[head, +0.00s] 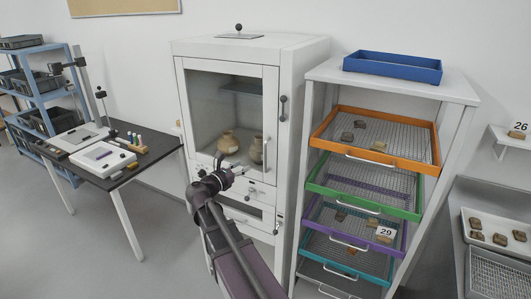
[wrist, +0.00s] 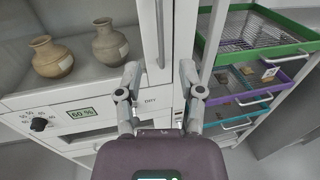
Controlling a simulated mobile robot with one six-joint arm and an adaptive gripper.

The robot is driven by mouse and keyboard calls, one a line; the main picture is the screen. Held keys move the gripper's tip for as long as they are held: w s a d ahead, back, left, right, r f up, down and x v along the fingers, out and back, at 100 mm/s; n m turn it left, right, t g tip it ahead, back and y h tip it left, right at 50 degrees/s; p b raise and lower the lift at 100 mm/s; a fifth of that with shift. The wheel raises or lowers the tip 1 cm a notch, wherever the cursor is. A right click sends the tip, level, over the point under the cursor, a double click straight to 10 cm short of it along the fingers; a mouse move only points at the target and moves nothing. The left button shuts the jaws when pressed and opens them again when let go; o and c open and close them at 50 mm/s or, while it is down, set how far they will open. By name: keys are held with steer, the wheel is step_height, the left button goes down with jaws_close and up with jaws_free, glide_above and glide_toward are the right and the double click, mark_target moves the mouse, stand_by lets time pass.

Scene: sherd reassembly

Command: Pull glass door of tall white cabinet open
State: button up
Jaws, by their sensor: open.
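The tall white cabinet (head: 291,60) stands in the middle of the head view. Its glass door (head: 212,100) looks shut, and two clay jars show behind the glass. A vertical handle (head: 283,108) is on the right side of the cabinet front. In the wrist view a grey vertical bar, which looks like the handle (wrist: 160,38), ends just above the gap between my fingers. My gripper (wrist: 160,73) is open, with one finger on each side of that line and nothing held. In the head view my gripper (head: 225,176) is in front of the cabinet's lower part.
A rack with an orange drawer (head: 375,156) and other coloured mesh drawers stands close on the right. A dark table (head: 130,172) with trays stands on the left. A panel with a knob and a "60 %" display (wrist: 81,115) is below the glass. Floor between table and cabinet is clear.

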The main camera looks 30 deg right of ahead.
mark_target(265, 152)
steer(key=x, duration=1.3)
steer(key=shift+d+f, duration=0.1)
steer(key=shift+d, duration=0.2)
jaws_close()
